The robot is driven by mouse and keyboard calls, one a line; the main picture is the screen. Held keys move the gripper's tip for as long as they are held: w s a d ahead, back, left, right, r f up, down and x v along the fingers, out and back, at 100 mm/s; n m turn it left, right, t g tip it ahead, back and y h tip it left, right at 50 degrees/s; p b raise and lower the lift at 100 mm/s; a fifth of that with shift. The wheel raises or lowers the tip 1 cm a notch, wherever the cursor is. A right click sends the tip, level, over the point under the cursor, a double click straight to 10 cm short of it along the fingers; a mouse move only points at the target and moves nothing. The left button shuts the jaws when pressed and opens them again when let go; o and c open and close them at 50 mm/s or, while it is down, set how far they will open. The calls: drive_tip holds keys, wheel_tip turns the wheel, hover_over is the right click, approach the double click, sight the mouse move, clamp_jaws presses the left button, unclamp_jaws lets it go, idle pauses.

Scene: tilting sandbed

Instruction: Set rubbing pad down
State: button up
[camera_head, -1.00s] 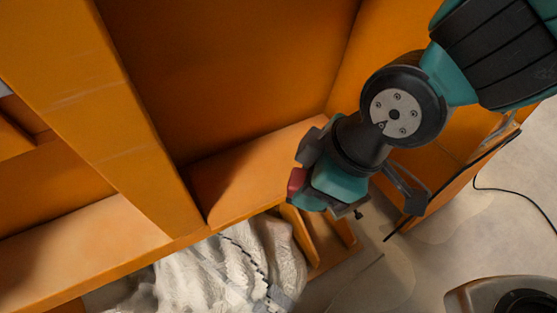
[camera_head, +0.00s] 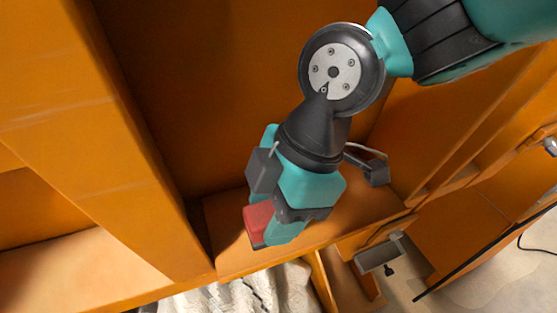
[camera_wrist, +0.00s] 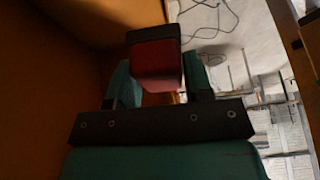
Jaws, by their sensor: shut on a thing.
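The rubbing pad (camera_head: 258,219) is a small red block with a dark face. My gripper (camera_head: 268,232) is shut on it and holds it over the right-hand orange shelf compartment. In the wrist view the pad (camera_wrist: 154,62) sits between the two teal fingers of my gripper (camera_wrist: 153,85), its dark side facing away from my palm. The orange shelf board (camera_head: 230,258) lies below and around the gripper in the head view. I cannot tell whether the pad touches the board, as the gripper hides part of that area.
An orange upright divider (camera_head: 130,150) stands left of my gripper. White crumpled cloth (camera_head: 235,293) lies below the shelf's front edge. Orange panels and a grey bracket (camera_head: 378,256) are at the right. A black cable (camera_head: 535,245) lies on the pale floor.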

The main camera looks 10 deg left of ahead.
drive_tip(key=w, duration=0.1)
drive_tip(key=w+a+f, duration=0.2)
drive_tip(key=shift+w+a+p, duration=0.1)
drive_tip(key=shift+w+p, duration=0.2)
drive_tip(key=shift+w, duration=0.1)
drive_tip(key=shift+w+a+f, duration=0.1)
drive_tip(key=shift+f, duration=1.15)
drive_tip(key=shift+w+a+f, duration=0.1)
drive_tip(key=shift+f, duration=1.15)
drive_tip(key=shift+f, duration=0.2)
drive_tip(key=o, duration=0.9)
drive_tip(key=shift+r, duration=0.1)
